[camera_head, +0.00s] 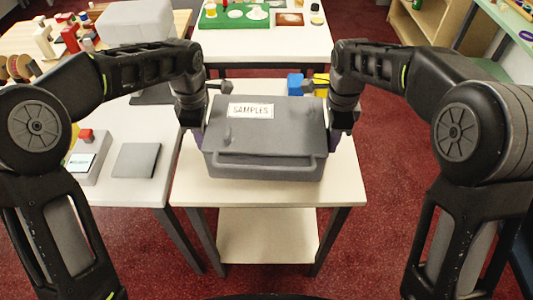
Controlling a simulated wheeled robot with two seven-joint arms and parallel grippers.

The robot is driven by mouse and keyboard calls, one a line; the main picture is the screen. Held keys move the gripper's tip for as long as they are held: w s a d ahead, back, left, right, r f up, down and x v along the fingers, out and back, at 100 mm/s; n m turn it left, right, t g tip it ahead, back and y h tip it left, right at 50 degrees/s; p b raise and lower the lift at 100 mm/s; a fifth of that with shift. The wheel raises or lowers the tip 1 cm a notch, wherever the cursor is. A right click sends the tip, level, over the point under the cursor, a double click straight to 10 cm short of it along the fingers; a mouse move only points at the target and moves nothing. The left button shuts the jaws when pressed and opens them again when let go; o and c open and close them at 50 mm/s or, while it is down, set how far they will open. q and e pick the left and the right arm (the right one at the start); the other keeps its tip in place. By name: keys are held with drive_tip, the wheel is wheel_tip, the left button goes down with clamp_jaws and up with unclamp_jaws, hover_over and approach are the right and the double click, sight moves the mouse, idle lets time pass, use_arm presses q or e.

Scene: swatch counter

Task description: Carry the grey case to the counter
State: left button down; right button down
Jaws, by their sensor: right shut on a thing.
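The grey case (266,137), with a white "SAMPLES" label on its lid and a handle along its front, is level at a small white table (270,196). I cannot tell whether it rests on the top or hangs slightly above it. My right gripper (333,141) is at the case's right side, shut on it, its fingertips mostly hidden. My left gripper (198,136) is at the left side, against or very near the case; its fingers are hidden, so its grip does not show. Which surface is the counter is not marked.
A white counter surface (125,185) at left holds a grey flat square (136,160) and a small device (86,160). Blue (295,84) and yellow (321,84) items are behind the case. A white table (270,64) stands farther back, shelves at right. Red floor is open on the right.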

idle(0.4)
